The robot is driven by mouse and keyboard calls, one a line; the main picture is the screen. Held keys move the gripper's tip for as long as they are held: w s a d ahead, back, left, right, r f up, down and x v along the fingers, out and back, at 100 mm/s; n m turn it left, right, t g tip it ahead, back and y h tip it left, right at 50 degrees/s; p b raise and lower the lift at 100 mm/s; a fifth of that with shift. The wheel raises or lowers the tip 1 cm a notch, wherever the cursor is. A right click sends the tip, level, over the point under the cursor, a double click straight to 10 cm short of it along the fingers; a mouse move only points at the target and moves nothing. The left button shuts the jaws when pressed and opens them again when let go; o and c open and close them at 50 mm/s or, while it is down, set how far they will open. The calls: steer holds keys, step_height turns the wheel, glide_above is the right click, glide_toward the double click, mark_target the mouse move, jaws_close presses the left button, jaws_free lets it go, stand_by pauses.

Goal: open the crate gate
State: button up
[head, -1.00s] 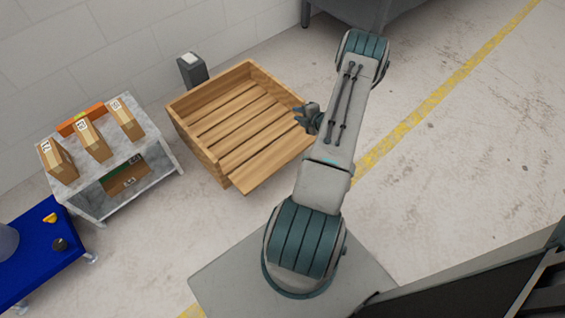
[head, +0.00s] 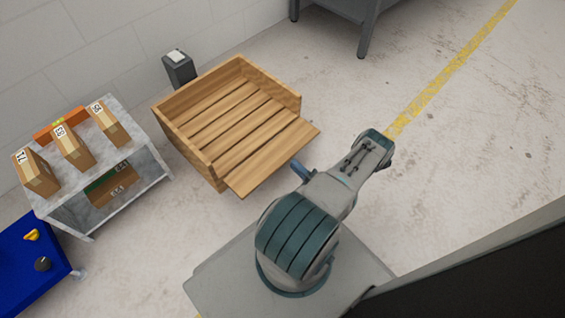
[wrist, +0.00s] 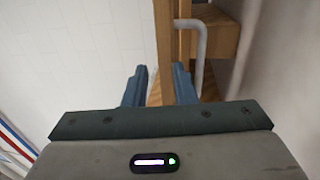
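The wooden crate (head: 228,115) stands on the floor, open at the top. Its front gate (head: 272,158) looks folded down, lying outward from the slatted floor towards my base. My gripper (head: 301,171) is just outside the gate's outer edge, partly hidden by my arm. A wooden edge (wrist: 163,40) and a grey bent bar (wrist: 203,42), which looks like a handle, are just beyond the fingers. I cannot tell whether they touch.
A grey shelf table (head: 130,158) with several cardboard boxes (head: 73,147) stands left of the crate. A blue table (head: 28,275) is at lower left. A dark post (head: 180,70) stands behind the crate by the wall.

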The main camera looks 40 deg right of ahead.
mark_target(274, 158)
step_height(274, 158, down, 6)
steer(key=b, duration=0.3)
steer(key=shift+f, duration=0.15)
steer(key=w, duration=0.2)
steer(key=w+r, duration=0.1)
steer(key=w, duration=0.1)
steer(key=w+b, duration=0.1)
steer(key=w, duration=0.1)
steer(key=shift+a+r, duration=0.25)
steer(key=shift+r, duration=0.05)
steer(key=shift+w+r, duration=0.2)
steer(key=shift+w, duration=0.55)
jaws_close()
